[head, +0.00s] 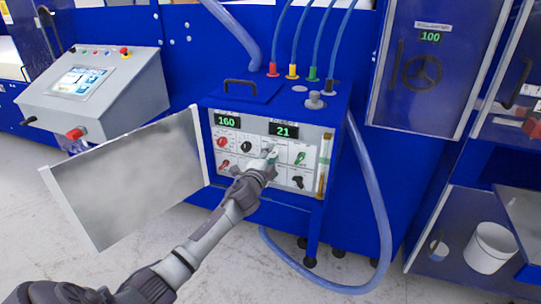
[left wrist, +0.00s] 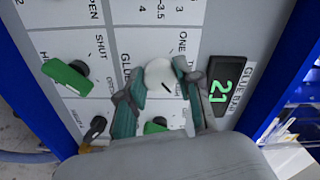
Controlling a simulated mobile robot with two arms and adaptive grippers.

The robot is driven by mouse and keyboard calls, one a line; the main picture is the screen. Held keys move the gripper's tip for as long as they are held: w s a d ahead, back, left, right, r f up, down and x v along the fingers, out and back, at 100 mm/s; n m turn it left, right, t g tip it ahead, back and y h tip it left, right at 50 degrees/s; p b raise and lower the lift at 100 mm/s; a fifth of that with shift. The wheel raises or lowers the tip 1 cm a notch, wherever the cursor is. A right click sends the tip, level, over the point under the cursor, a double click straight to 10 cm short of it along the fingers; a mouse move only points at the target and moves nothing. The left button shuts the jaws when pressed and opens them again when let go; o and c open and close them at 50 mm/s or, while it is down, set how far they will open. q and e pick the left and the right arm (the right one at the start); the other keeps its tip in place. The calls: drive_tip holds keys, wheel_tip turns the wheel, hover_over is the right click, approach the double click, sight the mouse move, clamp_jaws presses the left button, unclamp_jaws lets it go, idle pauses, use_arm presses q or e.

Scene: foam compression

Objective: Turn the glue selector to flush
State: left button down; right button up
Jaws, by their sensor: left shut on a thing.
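The control panel (head: 286,180) of the blue glue cabinet faces me with its door swung open. My left gripper (head: 268,155) reaches the middle of the panel, below the display reading 21. In the left wrist view, my left gripper (left wrist: 155,88) has its fingers on both sides of a round whitish knob (left wrist: 159,72), shut on it. A dark pointer line shows on the knob. Part of a "GLUE" label and the letters "ONE" show beside it; other lettering is partly hidden by the fingers, so the exact setting cannot be read. My right gripper is not in view.
The open cabinet door (head: 130,180) stands left of my arm. Green knobs (left wrist: 65,76) and a black knob (left wrist: 95,127) sit near the fingers. A clear hose (head: 375,200) loops at the cabinet's right. A sloped console (head: 95,85) stands at the left.

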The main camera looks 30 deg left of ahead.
use_arm(q)
drive_tip(key=shift+m, duration=1)
drive_tip(key=c, duration=0.8)
unclamp_jaws()
drive_tip(key=shift+o, duration=0.2)
drive_tip(key=v, duration=1.2)
drive_tip(key=shift+f, duration=0.1)
